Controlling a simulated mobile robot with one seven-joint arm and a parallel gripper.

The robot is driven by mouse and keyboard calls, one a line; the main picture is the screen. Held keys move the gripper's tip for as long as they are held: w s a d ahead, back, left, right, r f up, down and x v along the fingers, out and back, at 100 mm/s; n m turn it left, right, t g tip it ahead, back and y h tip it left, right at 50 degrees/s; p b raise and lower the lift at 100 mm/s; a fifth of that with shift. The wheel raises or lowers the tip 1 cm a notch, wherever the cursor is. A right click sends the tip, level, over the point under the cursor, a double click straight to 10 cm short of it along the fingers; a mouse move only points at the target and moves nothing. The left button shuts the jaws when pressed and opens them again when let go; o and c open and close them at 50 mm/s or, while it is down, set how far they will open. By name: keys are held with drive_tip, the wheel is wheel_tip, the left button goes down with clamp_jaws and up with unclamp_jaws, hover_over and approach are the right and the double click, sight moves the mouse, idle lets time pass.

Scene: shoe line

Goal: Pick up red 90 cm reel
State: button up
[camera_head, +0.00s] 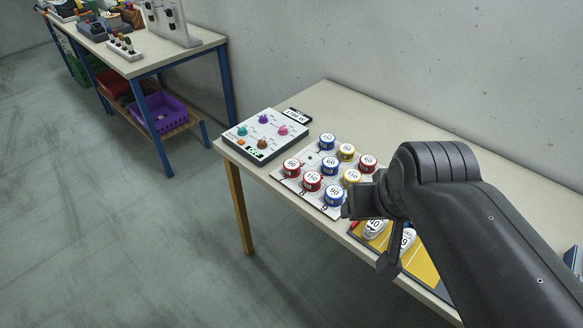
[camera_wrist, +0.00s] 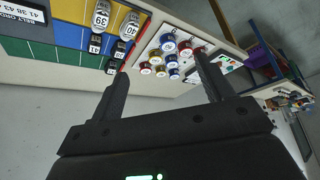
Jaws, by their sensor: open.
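A red reel (camera_head: 291,167) whose label seems to read 90 stands at the left side of a pale board (camera_head: 309,196) on the table in the head view. Another red reel (camera_head: 312,181) sits just right of it, and a third red reel (camera_head: 368,162) is at the board's far right; their labels are hard to read. My gripper (camera_head: 366,240) is open and empty, near the table's front edge, to the right of the board and apart from the reels. In the wrist view the open fingers (camera_wrist: 162,69) point toward the reels; which red reel (camera_wrist: 185,48) is which is unclear there.
Blue reels (camera_head: 335,195) and yellow reels (camera_head: 346,152) stand close around the red ones. A control box (camera_head: 265,137) with coloured knobs is left of the board. A yellow and blue mat (camera_head: 420,266) with numbered pieces lies under my arm. Another bench (camera_head: 140,60) stands behind left.

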drive_tip(key=shift+o, duration=0.3)
drive_tip(key=m+g, duration=0.1)
drive_tip(key=m, duration=0.1)
hover_over(292, 164)
drive_tip(key=s, duration=0.5)
wheel_tip(292, 164, down, 15)
drive_tip(key=shift+h, duration=0.5)
drive_tip(key=x, duration=0.6)
drive_tip(key=shift+w+a, duration=0.15)
drive_tip(key=shift+a, duration=0.05)
drive_tip(key=shift+a+x, duration=0.15)
drive_tip(key=shift+x, duration=1.2)
drive_tip(key=shift+a+x, duration=0.2)
drive_tip(key=shift+x, duration=1.15)
drive_tip(key=shift+w, duration=0.1)
drive_tip(key=shift+c, duration=0.3)
